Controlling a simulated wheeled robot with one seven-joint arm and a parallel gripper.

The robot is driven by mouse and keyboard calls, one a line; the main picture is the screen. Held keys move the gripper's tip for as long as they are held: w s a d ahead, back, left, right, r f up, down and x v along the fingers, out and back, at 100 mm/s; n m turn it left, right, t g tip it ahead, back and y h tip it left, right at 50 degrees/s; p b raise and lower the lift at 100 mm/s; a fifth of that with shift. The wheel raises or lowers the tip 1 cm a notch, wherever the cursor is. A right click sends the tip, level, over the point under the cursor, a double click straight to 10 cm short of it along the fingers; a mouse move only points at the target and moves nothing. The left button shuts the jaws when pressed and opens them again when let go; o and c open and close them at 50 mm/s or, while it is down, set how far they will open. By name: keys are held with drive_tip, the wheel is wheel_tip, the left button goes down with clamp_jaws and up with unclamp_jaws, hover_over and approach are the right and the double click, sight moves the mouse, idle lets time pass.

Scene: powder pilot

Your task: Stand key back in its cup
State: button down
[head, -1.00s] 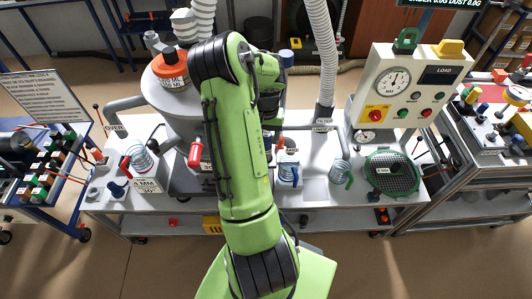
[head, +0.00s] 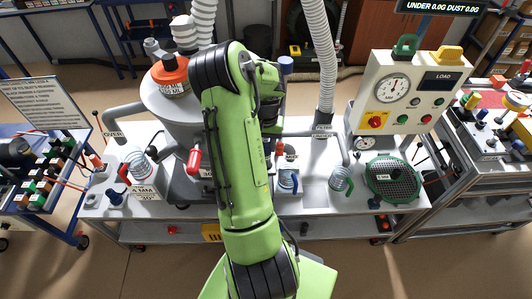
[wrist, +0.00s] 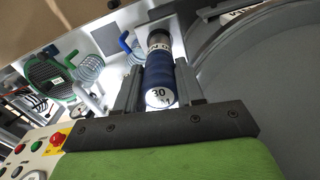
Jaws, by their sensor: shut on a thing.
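In the wrist view my gripper (wrist: 158,80) is shut on a dark blue cylinder (wrist: 157,72). The cylinder's near end is white and marked "30"; a dark, lettered section (wrist: 158,42) shows at its far end. I cannot tell for certain whether this is the key. In the head view my arm hides the gripper's fingers and what they hold. I cannot pick out the key's cup with certainty.
A grey vessel (head: 160,105) with an orange lid stands left of my arm. Right are a coil with a green handle (head: 340,179), a green-rimmed sieve (head: 392,177) and the control panel (head: 408,92).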

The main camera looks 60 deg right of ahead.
drive_tip(key=shift+r+p, duration=1.45)
drive_tip(key=shift+r, duration=0.9)
drive_tip(key=shift+f, duration=0.1)
